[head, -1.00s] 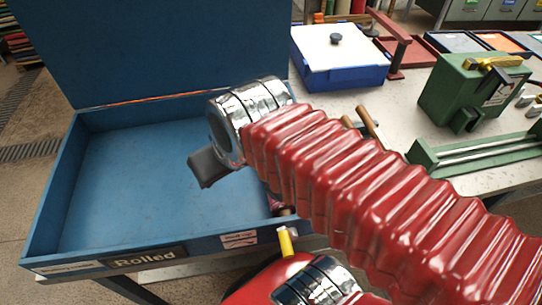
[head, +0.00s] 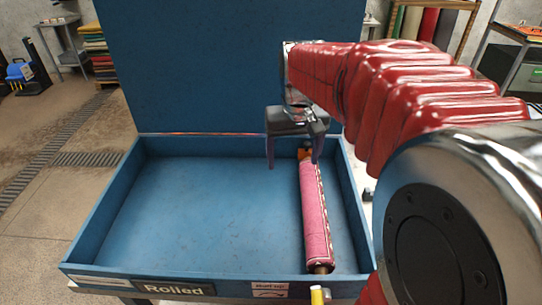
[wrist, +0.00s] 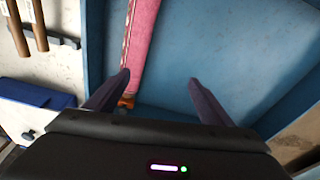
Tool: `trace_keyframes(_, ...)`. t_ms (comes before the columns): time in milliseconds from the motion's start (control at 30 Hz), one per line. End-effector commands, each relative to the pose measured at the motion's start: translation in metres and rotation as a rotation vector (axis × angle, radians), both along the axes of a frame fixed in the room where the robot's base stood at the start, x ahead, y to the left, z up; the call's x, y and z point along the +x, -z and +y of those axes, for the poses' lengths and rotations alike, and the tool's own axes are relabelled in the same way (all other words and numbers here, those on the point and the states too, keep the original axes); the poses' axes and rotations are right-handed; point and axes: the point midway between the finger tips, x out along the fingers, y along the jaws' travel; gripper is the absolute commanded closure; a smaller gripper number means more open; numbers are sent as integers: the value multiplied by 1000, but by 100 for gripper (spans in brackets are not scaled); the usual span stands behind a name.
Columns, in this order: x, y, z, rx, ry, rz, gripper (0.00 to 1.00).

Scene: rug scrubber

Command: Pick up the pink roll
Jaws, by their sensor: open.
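The pink roll (head: 314,213) lies inside the blue box labelled "Rolled" (head: 100,215), along its right side, running from front to back. It has a patterned edge and an orange piece at its far end. My gripper (head: 292,163) is above the far end of the roll, jaws pointing down, open and empty. In the wrist view the pink roll (wrist: 141,40) reaches toward the gripper (wrist: 158,80), with its orange end close beside the left finger. The roll is nearer the left finger than the right one. I cannot tell the height gap.
The box's tall blue lid (head: 225,70) stands up behind the gripper. The box's right wall (head: 357,210) is close beside the roll. The box floor left of the roll is bare. Wooden-handled tools (wrist: 35,25) lie outside the box.

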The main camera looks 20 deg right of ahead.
Motion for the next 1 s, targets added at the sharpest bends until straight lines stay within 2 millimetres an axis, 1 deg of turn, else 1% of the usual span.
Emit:
trace_keyframes(33,8,5,-11,5,20,19,25)
trace_keyframes(300,36,30,-66,33,107,109,25)
trace_keyframes(400,42,38,-82,41,131,134,25)
trace_keyframes(500,46,43,-92,47,146,148,25)
trace_keyframes(633,47,46,-97,49,154,155,25)
trace_keyframes(900,47,46,-96,49,154,155,25)
trace_keyframes(1000,46,49,-96,50,154,157,25)
